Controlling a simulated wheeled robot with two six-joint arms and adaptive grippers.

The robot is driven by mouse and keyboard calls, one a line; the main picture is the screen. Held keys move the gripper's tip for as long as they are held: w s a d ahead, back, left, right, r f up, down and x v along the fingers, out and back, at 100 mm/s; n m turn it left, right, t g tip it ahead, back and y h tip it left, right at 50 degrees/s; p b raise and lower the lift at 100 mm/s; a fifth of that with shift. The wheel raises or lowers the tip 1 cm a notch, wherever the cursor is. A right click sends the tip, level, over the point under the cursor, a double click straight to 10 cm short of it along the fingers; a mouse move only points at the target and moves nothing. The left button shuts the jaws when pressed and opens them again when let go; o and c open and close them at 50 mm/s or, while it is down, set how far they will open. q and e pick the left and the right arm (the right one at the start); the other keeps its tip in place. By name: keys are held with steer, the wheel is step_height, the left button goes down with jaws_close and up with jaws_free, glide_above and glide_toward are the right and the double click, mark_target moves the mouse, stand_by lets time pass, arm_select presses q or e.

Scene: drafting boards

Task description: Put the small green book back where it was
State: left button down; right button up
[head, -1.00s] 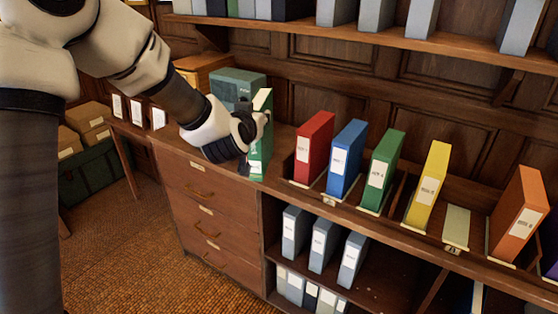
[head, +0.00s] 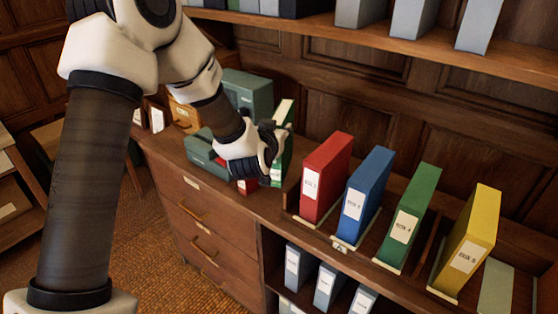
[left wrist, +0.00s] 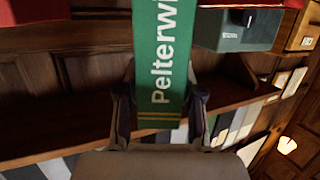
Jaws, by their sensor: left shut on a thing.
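The small green book (head: 284,150) stands upright at the left part of the counter top, left of the red binder. Its pale page edge faces up. My left gripper (head: 272,143) is shut on it from the left side and hides part of its spine. In the left wrist view the green spine (left wrist: 163,55) with white lettering and gold bands lies between the fingers. I cannot tell if the book touches the counter. My right gripper is not in view.
Red (head: 325,178), blue (head: 367,190), green (head: 408,217) and yellow (head: 467,240) binders stand in a row to the right. A teal box (head: 247,90) stands behind the gripper. A lower teal item (head: 203,150) lies left of it.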

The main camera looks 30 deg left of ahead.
arm_select(q)
steer(key=f, duration=0.4)
steer(key=f+p, duration=0.1)
steer(key=f, duration=0.4)
steer(key=shift+w+a+p, duration=0.1)
steer(key=shift+w+p, duration=0.1)
steer(key=shift+p, duration=0.1)
steer(key=shift+w+f, duration=0.1)
steer(key=shift+f, duration=0.25)
steer(key=shift+w+a+f, duration=0.15)
steer(key=shift+w+f, duration=0.1)
steer(key=c, duration=0.7)
jaws_free()
steer(key=shift+s, duration=0.1)
steer(key=shift+c, duration=0.2)
steer(key=shift+s+r, duration=0.15)
steer(key=shift+s, duration=0.05)
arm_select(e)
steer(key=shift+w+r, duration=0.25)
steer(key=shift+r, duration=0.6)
